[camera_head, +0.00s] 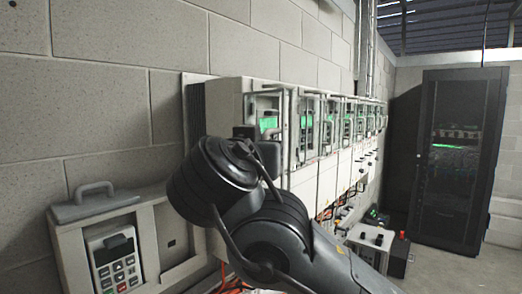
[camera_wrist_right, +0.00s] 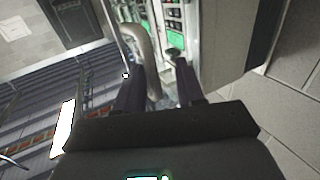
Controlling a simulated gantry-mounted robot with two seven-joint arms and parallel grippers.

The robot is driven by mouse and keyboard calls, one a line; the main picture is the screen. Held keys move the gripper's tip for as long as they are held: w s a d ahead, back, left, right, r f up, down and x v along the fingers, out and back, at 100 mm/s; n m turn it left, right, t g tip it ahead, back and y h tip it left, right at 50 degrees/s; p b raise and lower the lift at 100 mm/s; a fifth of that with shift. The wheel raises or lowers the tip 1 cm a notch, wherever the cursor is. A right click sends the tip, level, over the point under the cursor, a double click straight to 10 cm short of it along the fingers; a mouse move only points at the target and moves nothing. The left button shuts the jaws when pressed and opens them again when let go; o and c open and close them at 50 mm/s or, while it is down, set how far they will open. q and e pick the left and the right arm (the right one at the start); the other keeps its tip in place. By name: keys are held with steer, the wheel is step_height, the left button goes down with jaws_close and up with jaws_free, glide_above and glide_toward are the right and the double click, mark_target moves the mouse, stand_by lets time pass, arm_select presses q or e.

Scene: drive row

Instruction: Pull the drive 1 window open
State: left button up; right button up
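The nearest drive window (camera_head: 270,108), with a green display behind it, is at the left end of the row in the head view; I take it as drive 1, but no number is readable. My right arm covers the area below it. In the right wrist view my right gripper (camera_wrist_right: 160,88) has its two dark fingers apart. A curved grey handle (camera_wrist_right: 140,45) reaches down between them, closer to the left finger, with a gap to the right finger. Whether it touches the left finger is unclear. A green display (camera_wrist_right: 174,38) shows beyond. My left gripper is out of view.
More drives with handled windows (camera_head: 347,122) continue rightward along the block wall. A grey box with a keypad (camera_head: 117,262) and top handle stands at lower left. A black rack cabinet (camera_head: 455,160) stands at the far right, with bare floor before it.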

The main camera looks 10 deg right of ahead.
steer(key=b+v, duration=0.2)
steer(key=v, duration=0.8)
steer(key=shift+s+b, duration=0.35)
steer(key=shift+a, duration=0.1)
